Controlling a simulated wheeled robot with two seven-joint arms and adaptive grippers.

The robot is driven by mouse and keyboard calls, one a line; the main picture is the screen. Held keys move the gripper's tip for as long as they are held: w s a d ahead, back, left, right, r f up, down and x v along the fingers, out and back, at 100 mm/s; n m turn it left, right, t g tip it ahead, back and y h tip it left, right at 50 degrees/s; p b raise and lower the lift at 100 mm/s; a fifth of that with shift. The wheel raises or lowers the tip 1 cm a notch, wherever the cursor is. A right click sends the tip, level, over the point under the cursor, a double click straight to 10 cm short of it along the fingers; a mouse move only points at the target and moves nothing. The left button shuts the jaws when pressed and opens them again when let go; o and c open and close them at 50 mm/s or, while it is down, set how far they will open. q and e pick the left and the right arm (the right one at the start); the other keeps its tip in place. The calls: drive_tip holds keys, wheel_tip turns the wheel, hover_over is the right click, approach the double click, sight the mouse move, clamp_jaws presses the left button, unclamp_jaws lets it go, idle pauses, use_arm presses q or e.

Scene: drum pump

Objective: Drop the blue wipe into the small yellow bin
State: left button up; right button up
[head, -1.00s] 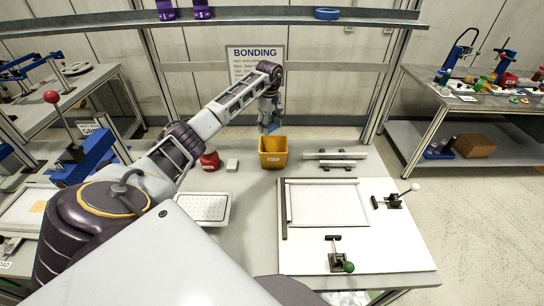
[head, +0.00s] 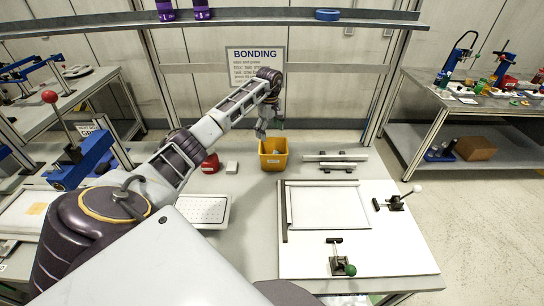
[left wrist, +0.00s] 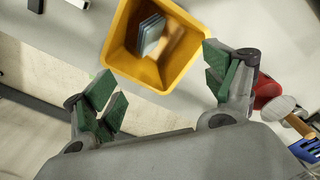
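The small yellow bin (head: 274,163) stands on the bench below the sign, and it fills the top of the left wrist view (left wrist: 118,50). A folded blue-grey wipe (left wrist: 151,36) lies inside it against the far wall. In the head view the inside of the bin shows only in part. My left gripper (head: 268,130) hangs above the bin. In the left wrist view its green-padded fingers (left wrist: 160,82) are spread wide with nothing between them. My right gripper is not in view.
A perforated white tray (head: 205,209) lies nearer. A white framed board (head: 330,207) with clamps is at right. A shelf (head: 240,17) runs above.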

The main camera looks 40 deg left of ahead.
use_arm(q)
wheel_tip(320, 180, up, 12)
idle(1.2)
idle(1.0)
